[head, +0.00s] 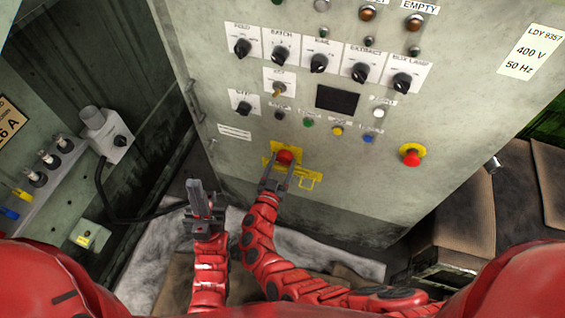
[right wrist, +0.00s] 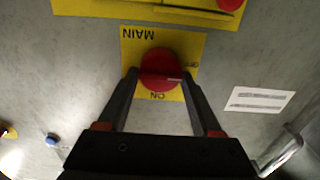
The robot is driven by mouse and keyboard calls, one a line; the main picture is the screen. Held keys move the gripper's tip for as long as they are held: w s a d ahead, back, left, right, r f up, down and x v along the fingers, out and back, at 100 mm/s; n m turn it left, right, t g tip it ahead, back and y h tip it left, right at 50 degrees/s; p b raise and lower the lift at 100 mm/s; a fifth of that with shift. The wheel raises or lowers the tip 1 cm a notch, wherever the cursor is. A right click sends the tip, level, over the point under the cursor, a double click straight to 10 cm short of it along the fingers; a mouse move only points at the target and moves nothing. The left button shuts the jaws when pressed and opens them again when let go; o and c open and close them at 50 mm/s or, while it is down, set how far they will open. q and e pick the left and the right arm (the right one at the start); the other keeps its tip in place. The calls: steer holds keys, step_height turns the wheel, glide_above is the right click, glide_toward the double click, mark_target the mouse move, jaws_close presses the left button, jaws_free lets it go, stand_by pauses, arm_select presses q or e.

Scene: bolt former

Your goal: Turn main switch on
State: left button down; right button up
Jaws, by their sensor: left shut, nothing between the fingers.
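The main switch (head: 285,156) is a red round knob on a yellow plate, low on the grey cabinet front. In the right wrist view the knob (right wrist: 160,68) shows upside-down MAIN and ON lettering around it, and a pale mark on its right side. My right gripper (head: 280,163) is at the switch, one finger on each side of the knob. In the right wrist view the fingertips (right wrist: 159,75) lie close against the knob's edges; whether they press on it is unclear. My left gripper (head: 199,193) is shut and empty, left of the switch, away from the panel.
The cabinet panel (head: 230,165) carries several black selector knobs, a dark display (head: 337,99), coloured buttons and a red emergency button (head: 411,156) on yellow. A metal handle (right wrist: 283,150) shows at lower right in the wrist view. A grey box with a cable (head: 107,134) stands at left.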

steer(key=c, duration=0.8)
steer(key=shift+d+f+m+b, duration=0.1)
steer(key=shift+f+m+b, duration=0.1)
steer(key=shift+m+b, duration=1.2)
steer(key=m+b, duration=0.7)
steer(key=m, duration=0.1)
steer(key=m+b, duration=0.3)
steer(key=b, duration=0.1)
steer(key=shift+s+d+f+m+b, duration=0.15)
steer(key=shift+f+m+b, duration=0.1)
steer(key=shift+m+b, duration=1.05)
steer(key=shift+m, duration=0.1)
steer(key=shift+r+m+b, duration=0.15)
steer(key=shift+m+b, duration=0.5)
steer(key=shift+m, duration=0.05)
steer(key=o, duration=1.3)
steer(key=shift+o, duration=0.2)
